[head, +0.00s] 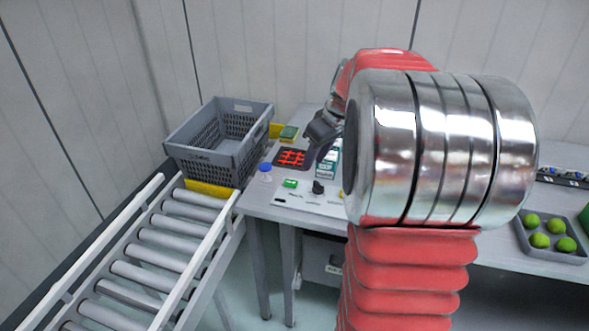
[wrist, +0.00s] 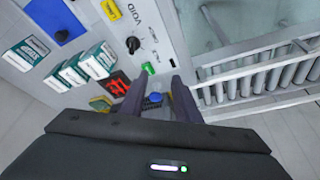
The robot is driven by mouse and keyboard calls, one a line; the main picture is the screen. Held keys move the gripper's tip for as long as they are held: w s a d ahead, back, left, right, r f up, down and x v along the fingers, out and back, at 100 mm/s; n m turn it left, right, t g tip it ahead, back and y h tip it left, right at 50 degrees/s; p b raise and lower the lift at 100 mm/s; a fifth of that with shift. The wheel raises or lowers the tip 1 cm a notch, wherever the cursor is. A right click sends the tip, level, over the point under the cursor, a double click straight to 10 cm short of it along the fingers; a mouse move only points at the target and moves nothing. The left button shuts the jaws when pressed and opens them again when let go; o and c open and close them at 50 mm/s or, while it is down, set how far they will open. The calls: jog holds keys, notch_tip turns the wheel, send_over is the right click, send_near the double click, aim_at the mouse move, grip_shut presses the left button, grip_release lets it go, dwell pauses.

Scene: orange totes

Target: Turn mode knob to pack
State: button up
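The mode knob (head: 318,187) is a black knob on a white control panel (head: 300,200) at the table's front edge. In the wrist view the knob (wrist: 132,44) sits beside small dark labels; I cannot tell which mark it points at. A green button (wrist: 149,68) is next to it, also in the head view (head: 290,183). My gripper (head: 322,130) hangs above the table, behind the knob in the head view. In the wrist view its fingers (wrist: 161,80) are apart, with nothing held. The knob lies beyond the fingertips, up and left.
A blue-capped container (wrist: 155,98) shows between the fingers, standing on the table. A red-and-black tray (head: 290,158) and green-white boxes (wrist: 70,72) are close by. A grey crate (head: 180,148) sits at the roller conveyor's end (head: 150,255).

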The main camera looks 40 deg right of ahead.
send_near(319, 184)
jog(key=v, duration=0.5)
jog(key=shift+s+d, duration=0.1)
jog(key=shift+d, duration=0.2)
jog(key=x, duration=1.3)
jog(key=shift+w+a+f, duration=0.2)
jog(key=shift+f, duration=0.15)
jog(key=shift+a, duration=0.1)
grip_shut()
